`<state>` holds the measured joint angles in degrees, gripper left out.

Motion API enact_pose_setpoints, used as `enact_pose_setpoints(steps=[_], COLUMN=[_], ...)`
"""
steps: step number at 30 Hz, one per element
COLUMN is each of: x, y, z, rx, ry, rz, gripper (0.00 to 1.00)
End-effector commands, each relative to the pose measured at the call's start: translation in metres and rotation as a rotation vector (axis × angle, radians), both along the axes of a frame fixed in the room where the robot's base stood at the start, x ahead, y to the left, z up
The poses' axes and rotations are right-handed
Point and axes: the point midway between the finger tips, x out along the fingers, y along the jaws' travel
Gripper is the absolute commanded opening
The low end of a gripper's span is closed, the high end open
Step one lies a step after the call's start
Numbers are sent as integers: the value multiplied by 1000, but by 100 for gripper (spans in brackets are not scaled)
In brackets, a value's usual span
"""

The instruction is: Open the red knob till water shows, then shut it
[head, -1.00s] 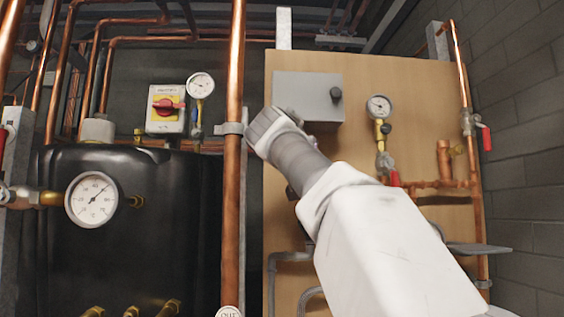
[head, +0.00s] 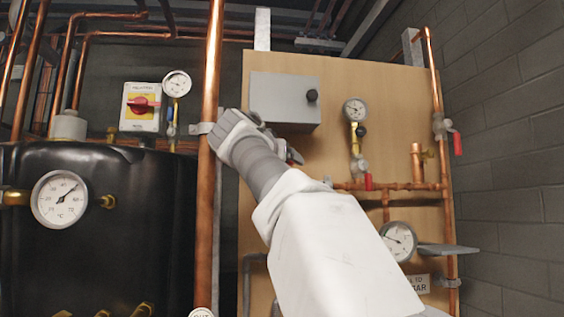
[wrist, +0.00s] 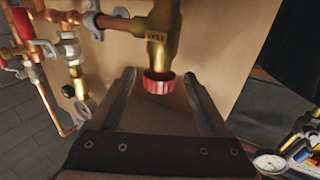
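The red knob (wrist: 158,83) is a small ribbed cap at the lower end of a brass valve body (wrist: 160,40) in the wrist view. My gripper (wrist: 160,75) is open, with its two dark fingers apart, one on each side of the knob. Depth is hard to judge, and I see no clear contact. No water shows. In the head view my wrist and forearm cover much of the area in front of the wooden board (head: 400,95), and I cannot clearly make out this knob there.
A vertical copper pipe (head: 208,160) stands close to my wrist. A grey box (head: 282,97), a small gauge (head: 355,110) and a red-handled valve (head: 457,143) are on or near the board. A black tank (head: 130,230) and a red rotary switch (head: 140,105) are at left.

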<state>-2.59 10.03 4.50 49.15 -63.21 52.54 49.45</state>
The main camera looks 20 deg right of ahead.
Motion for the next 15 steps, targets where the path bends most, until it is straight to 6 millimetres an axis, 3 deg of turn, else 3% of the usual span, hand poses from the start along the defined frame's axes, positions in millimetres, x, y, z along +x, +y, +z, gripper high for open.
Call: enact_pose_setpoints(steps=[8,15], x=[-4,-35], y=[2,28], z=[2,1], rx=[-2,-1], ry=[-4,-5], rz=[1,6], gripper=[79,79])
